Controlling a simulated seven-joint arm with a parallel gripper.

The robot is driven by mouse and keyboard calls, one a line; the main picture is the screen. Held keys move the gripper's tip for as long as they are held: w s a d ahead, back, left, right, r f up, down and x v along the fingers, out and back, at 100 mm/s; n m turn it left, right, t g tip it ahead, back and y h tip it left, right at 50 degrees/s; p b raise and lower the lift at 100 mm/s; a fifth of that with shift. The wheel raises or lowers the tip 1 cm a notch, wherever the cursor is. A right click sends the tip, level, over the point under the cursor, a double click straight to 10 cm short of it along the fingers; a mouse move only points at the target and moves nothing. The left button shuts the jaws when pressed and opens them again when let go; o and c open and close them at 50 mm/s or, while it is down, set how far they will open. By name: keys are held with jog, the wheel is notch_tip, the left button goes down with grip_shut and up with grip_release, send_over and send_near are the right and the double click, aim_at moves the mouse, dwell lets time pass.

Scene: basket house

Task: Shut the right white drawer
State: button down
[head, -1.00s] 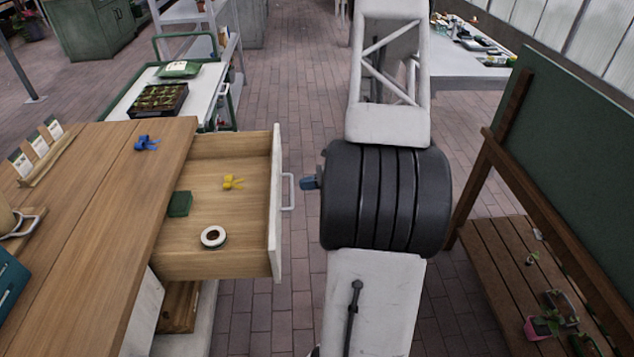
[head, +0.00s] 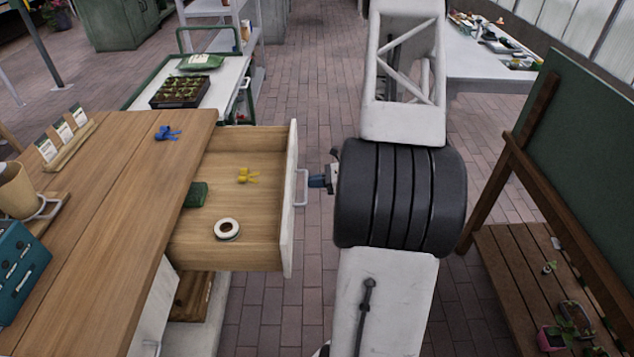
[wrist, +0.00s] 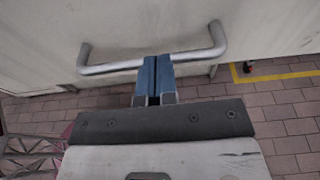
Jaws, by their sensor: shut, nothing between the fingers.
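The right white drawer (head: 289,215) stands pulled out from the wooden-topped bench in the head view. Its white front carries a pale bar handle (head: 302,188). Inside lie a yellow clip-like item (head: 247,176), a white ring-shaped roll (head: 227,229) and a dark green item (head: 196,195). My gripper (head: 316,181) is shut and empty, just right of the handle, pointing at the drawer front. In the wrist view its blue fingertips (wrist: 153,75) overlap the middle of the grey handle (wrist: 110,67). I cannot tell whether they touch it.
The wooden bench top (head: 110,200) lies at left, with a blue item (head: 167,132), a pot (head: 15,190) and a teal box (head: 18,268) on it. A green-framed cart (head: 215,90) stands behind. A wooden bench (head: 510,290) is at right. Brick floor lies between.

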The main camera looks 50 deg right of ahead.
send_over(221, 195)
jog(key=shift+s+d, duration=0.25)
jog(key=shift+s, duration=0.2)
jog(key=shift+w+a, duration=0.35)
jog(key=shift+w+a+r, duration=0.1)
jog(key=shift+w, duration=0.05)
jog(key=v, duration=1.5)
jog(key=shift+f, duration=0.25)
dwell(0.4)
